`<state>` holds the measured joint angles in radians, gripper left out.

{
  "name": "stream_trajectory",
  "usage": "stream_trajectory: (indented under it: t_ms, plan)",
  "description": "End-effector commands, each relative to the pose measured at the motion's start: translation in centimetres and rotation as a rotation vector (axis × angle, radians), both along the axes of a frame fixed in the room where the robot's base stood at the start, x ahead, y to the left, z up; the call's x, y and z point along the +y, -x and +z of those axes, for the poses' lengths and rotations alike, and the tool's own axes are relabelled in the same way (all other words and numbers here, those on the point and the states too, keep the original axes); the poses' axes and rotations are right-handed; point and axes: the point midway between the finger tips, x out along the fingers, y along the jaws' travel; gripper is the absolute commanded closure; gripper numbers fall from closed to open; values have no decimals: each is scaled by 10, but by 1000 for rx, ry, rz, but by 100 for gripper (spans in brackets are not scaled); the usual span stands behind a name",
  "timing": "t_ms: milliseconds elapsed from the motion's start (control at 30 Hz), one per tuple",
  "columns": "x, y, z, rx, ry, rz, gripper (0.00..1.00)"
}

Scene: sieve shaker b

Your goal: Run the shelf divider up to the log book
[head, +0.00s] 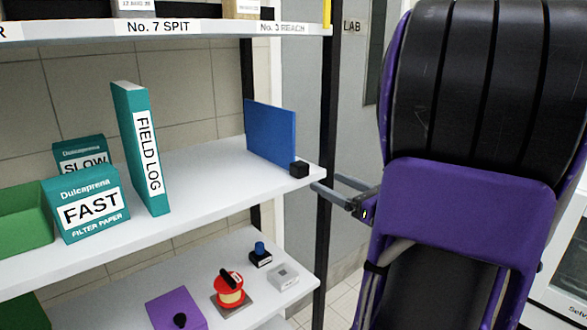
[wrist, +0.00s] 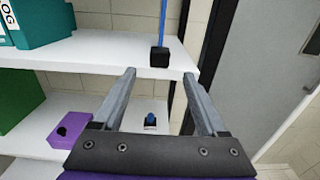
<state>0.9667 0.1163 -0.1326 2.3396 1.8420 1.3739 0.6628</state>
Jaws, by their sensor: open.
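The shelf divider (head: 270,133) is an upright blue panel near the right end of the white middle shelf, with a black block (head: 299,169) at its front lower corner. In the wrist view the divider (wrist: 162,22) shows edge-on above its black block (wrist: 159,57). The log book (head: 141,148) is a tall teal binder marked FIELD LOG, standing upright to the left with bare shelf between. My gripper (head: 329,184) is open and empty, just right of and in front of the black block. In the wrist view the block lies beyond and between my fingertips (wrist: 160,75), apparently apart from them.
Teal filter-paper boxes marked FAST (head: 88,207) and SLOW (head: 80,155) and a green bin (head: 25,218) stand left of the log book. A dark shelf post (head: 325,110) rises at the right end.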

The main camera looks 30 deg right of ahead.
Motion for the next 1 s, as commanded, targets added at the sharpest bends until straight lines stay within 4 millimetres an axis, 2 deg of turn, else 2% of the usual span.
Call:
stream_trajectory:
  t_ms: [33, 300, 500, 633, 900, 933, 1000]
  plan:
    - [3, -12, 0, 0, 0, 6, 25]
    - [10, -68, 0, 1, 0, 4, 25]
    - [13, -94, 0, 1, 0, 2, 25]
    - [14, -101, 0, 1, 1, 1, 25]
    - [15, -103, 0, 1, 1, 0, 25]
    - [15, -103, 0, 1, 1, 0, 27]
    - [14, -103, 0, 1, 1, 0, 39]
